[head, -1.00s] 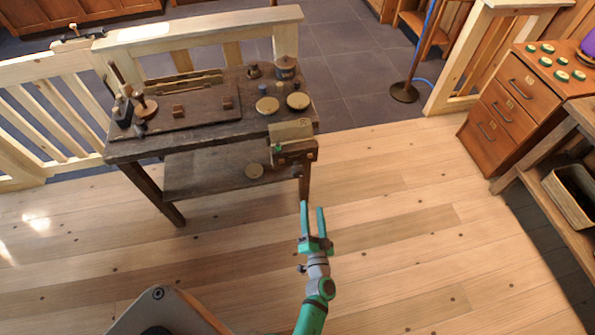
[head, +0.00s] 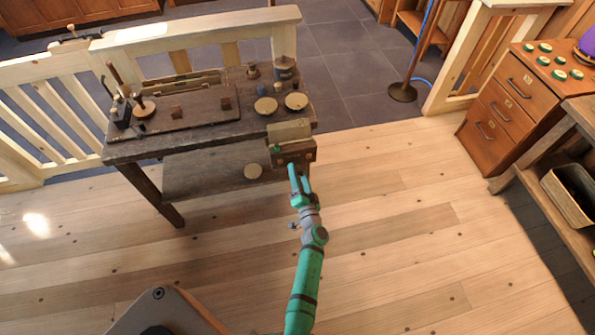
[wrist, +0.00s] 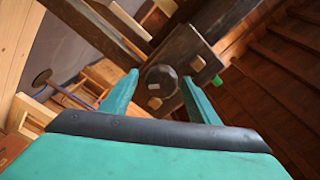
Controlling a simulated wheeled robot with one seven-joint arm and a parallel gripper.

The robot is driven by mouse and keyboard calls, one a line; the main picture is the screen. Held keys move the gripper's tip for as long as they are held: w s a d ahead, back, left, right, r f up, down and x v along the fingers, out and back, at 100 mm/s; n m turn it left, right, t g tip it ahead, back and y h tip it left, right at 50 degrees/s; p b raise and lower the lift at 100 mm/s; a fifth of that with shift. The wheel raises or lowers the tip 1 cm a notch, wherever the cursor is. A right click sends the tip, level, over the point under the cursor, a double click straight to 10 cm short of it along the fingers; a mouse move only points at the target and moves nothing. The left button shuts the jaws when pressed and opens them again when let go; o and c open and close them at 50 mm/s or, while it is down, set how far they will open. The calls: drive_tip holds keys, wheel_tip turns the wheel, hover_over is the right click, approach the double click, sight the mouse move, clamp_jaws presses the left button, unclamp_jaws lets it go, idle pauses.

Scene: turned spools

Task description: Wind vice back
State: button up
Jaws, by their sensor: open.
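The vice (head: 291,145) is a wooden block at the right front corner of the dark workbench. A small green spot shows on its left side. My gripper (head: 298,173) is just in front of and below the vice jaw in the head view. In the wrist view, the vice's dark wooden face (wrist: 183,62) lies ahead, with a round dark screw hub (wrist: 160,80) between my open fingertips (wrist: 158,88). I cannot tell whether the fingers touch the hub.
The workbench (head: 160,147) carries several spools, discs and tools. A pale wooden railing (head: 195,30) stands behind. Drawers (head: 510,100) stand at the right. The floor in front is clear.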

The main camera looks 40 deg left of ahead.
drive_tip(key=shift+x, duration=0.95)
drive_tip(key=shift+s+a, duration=0.1)
drive_tip(key=shift+s, duration=0.1)
drive_tip(key=c, duration=1)
drive_tip(key=shift+c, duration=0.2)
